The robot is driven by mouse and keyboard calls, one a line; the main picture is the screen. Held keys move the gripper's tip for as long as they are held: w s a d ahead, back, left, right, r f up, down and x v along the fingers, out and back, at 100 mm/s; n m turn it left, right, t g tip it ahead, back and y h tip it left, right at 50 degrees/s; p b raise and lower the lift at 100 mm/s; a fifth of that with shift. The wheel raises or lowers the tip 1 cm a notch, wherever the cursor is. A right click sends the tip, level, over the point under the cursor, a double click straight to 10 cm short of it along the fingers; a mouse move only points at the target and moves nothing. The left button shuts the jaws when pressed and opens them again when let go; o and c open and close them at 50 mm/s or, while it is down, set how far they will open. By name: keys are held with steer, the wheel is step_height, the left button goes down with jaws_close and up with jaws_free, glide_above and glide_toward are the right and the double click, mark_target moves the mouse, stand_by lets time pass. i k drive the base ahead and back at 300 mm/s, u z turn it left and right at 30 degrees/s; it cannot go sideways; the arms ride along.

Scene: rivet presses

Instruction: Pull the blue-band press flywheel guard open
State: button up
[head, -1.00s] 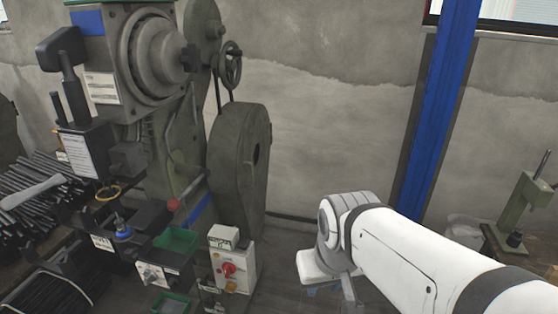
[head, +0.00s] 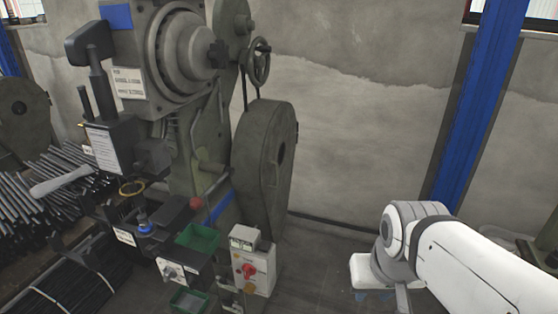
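The blue-band press (head: 205,140) is a grey-green machine left of centre, with a blue patch on its upper left and a blue strip low on its frame. Its flywheel guard (head: 257,165) is a tall, rounded dark grey-green housing on the press's right side, with a dark hole in its side face. It appears to sit against the press; I see no clear gap. My white arm is at the lower right, across a stretch of floor from the guard. My gripper's fingers do not show.
A control box (head: 252,265) with a red knob and green bins (head: 198,238) stand in front of the press. A handwheel (head: 258,62) is above the guard. Black rods (head: 40,205) lie at the left. A blue column (head: 482,110) stands at the right. Floor right of the guard is clear.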

mark_target(286, 181)
steer(key=u, duration=0.1)
steer(key=i, duration=1.35)
steer(key=u, duration=1.05)
